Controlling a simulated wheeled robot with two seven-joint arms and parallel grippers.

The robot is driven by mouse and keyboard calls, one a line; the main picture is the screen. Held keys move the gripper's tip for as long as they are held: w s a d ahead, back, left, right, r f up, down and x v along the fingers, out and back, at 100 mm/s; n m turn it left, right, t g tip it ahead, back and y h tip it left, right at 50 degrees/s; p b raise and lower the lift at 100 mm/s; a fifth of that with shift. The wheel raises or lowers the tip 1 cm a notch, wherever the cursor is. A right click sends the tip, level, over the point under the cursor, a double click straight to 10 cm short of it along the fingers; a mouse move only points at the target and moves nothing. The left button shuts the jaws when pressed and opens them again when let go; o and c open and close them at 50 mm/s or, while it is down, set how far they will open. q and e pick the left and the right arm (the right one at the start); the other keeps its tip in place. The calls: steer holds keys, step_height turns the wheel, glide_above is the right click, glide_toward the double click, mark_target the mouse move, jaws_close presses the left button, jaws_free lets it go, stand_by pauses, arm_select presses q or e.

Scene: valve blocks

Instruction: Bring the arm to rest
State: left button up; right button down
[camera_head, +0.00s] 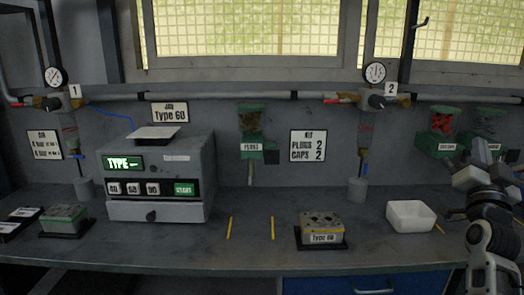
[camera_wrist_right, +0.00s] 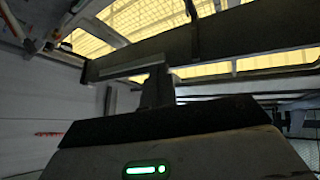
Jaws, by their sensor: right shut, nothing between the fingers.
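My right arm (camera_head: 493,225) stands at the right edge of the head view, bent up over the right end of the bench. The right wrist view looks up past a pale housing with a green light (camera_wrist_right: 147,170) toward the windows, with no task object between the fingers. My left arm and gripper are not in view.
A white bin (camera_head: 411,229) stands close left of my right gripper. A "Type 60" valve block (camera_head: 322,228) sits mid-bench, another block (camera_head: 64,217) at far left. A tester box (camera_head: 160,180) stands at the left. Wall dispensers (camera_head: 440,147) hang behind my arm. Bench space between the yellow strips is clear.

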steer(key=s+d+r+n+t, duration=0.3)
steer(key=s+d+r+n, duration=0.4)
steer(key=d+r, duration=0.45)
steer(key=w+a+f+n+g+y, duration=0.25)
steer(key=a+f+y, duration=0.2)
steer(key=f, duration=0.45)
steer(key=w+a+f+n+g+y, duration=0.1)
steer(key=w+a+f+n+y, duration=0.15)
steer(key=a+f, duration=0.5)
steer(key=s+a+f+n+g+y, duration=0.2)
steer(key=a+f, duration=0.1)
steer(key=f, duration=0.6)
steer(key=s+a+f+n+g+y, duration=0.1)
steer(key=s+a+f+g, duration=0.1)
steer(key=f, duration=0.8)
steer(key=s+a+f+n+g+y, duration=0.1)
steer(key=s+a+f+g, duration=0.4)
steer(key=s+f, duration=0.6)
steer(key=s+a+f+n+g+y, duration=0.25)
steer(key=s+a+f, duration=0.45)
steer(key=s+f, duration=0.4)
steer(key=a+m, duration=0.6)
steer(key=a, duration=0.5)
